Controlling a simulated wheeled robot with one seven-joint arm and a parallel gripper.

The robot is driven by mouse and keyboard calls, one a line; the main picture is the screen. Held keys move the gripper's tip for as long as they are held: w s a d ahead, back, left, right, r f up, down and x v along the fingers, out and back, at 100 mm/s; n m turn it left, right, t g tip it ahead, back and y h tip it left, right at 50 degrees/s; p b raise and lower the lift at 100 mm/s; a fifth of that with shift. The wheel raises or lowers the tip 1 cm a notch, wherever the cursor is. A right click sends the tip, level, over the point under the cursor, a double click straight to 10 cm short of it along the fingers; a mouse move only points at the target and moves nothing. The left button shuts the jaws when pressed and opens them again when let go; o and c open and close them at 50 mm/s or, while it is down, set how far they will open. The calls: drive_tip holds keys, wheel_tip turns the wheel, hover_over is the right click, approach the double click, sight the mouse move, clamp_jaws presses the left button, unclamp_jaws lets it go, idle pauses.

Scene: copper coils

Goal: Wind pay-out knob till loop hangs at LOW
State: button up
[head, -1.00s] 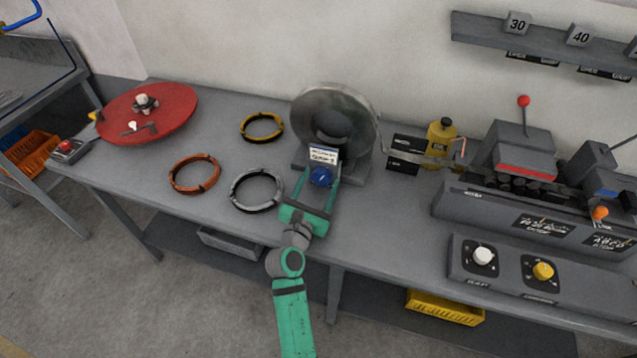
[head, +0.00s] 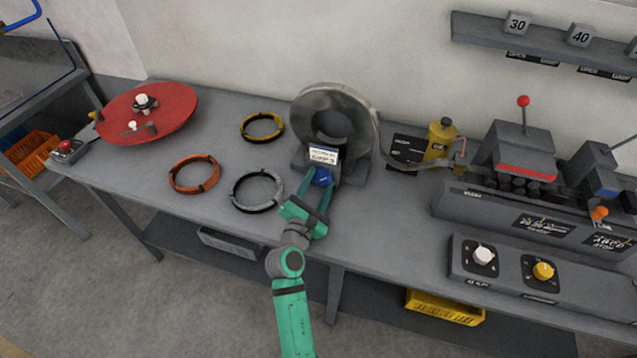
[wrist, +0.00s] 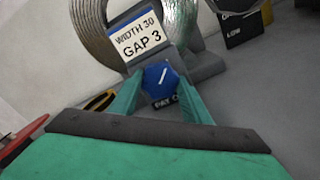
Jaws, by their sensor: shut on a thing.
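The blue pay-out knob (head: 321,177) sits at the front foot of the coil stand, below a white card reading WIDTH 30, GAP 3. In the wrist view the knob (wrist: 161,77) shows a white pointer line tilted to the upper right. My gripper (head: 317,190) is shut on the knob, one finger on each side, and is rolled in the head view. The metal strip loop (head: 418,163) sags from the coil (head: 338,100) toward the yellow bottle, in front of a black level board (head: 404,148). In the wrist view the board (wrist: 240,30) shows the word LOW; the loop's height against it is unclear.
Yellow, orange and grey rings (head: 257,191) lie left of my arm. A red turntable (head: 165,112) is at the far left. The yellow bottle (head: 439,140) and the roller machine (head: 524,155) stand to the right. A panel with white and yellow knobs (head: 512,268) is at the front right.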

drive_tip(key=o, duration=1)
drive_tip(key=shift+o, duration=0.2)
drive_tip(key=v, duration=1)
drive_tip(key=shift+s+a, duration=0.15)
drive_tip(key=shift+s, duration=0.25)
